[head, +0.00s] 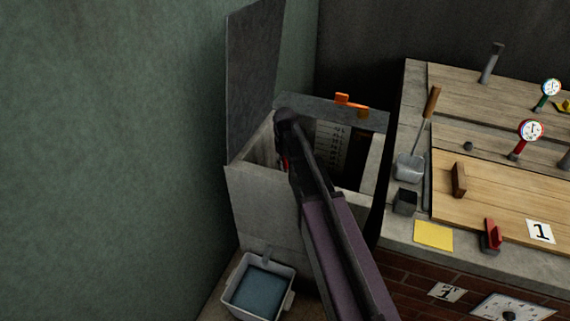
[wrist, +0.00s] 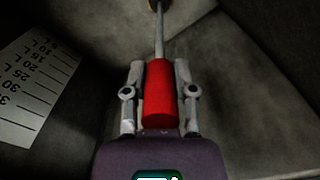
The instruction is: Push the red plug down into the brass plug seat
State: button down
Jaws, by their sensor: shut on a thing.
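The red plug (wrist: 158,92) shows in the wrist view as a red cylinder between the two grey fingers of my gripper (wrist: 159,85), which is shut on it. A thin grey rod (wrist: 159,35) runs from the red part to the top edge. I cannot tell whether the plug's end is in the brass seat. In the head view my arm reaches into an open grey tank (head: 262,205), and only a sliver of red shows beside it.
The tank's lid (head: 252,80) stands upright at the left. A volume scale (wrist: 33,88) is on its inner wall. A grey bar (head: 305,106) with an orange piece (head: 350,102) crosses the back. A bucket of water (head: 260,290) is in front; a brick-based stove (head: 430,262) is right.

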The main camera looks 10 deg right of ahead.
jog(key=shift+f, duration=0.25)
jog(key=shift+f+b, duration=1)
jog(key=shift+b, duration=0.25)
jog(key=shift+f, duration=0.1)
jog(key=shift+c, duration=1.8)
grip_release()
